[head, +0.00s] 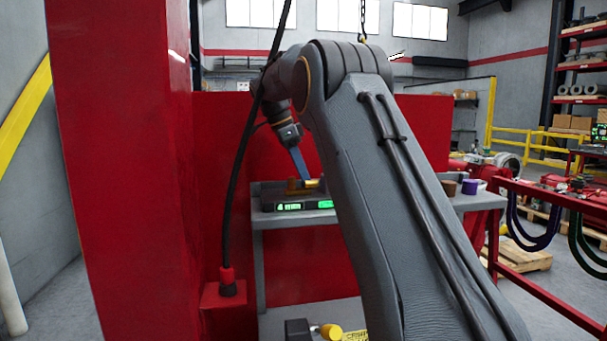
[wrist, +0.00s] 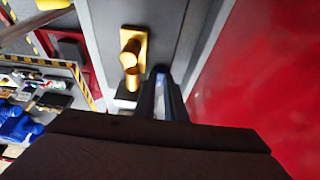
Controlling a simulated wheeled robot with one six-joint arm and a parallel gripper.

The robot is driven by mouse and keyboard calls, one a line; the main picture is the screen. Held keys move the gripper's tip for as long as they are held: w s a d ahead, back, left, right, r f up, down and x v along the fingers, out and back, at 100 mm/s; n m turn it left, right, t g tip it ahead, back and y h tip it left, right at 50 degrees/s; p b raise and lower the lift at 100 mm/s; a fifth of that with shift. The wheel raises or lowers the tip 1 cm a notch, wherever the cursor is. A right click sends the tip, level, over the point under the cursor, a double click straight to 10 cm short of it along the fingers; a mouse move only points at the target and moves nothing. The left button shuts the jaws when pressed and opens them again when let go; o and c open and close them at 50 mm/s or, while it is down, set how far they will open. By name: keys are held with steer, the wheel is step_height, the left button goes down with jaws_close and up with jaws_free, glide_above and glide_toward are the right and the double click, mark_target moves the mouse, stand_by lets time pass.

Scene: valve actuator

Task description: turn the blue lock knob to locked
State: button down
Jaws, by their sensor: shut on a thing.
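My gripper (head: 304,177) reaches down to a grey device with green displays (head: 290,206) on the grey bench. Its long bluish fingers end beside a gold part (head: 293,187) of that device. In the wrist view the fingers (wrist: 161,85) point away from me and lie close together, just right of the gold part (wrist: 131,55). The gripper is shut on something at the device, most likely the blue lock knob. The knob itself is hidden by the fingers, so its turn position cannot be read.
A tall red panel (head: 118,170) stands close on the left, with a black cable (head: 238,170) hanging beside it. Brown and purple cups (head: 470,187) stand on the bench to the right. A yellow knob (head: 331,332) shows low in front.

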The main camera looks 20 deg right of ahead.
stand_by(0.3)
steer(key=c, duration=1.8)
jaws_free()
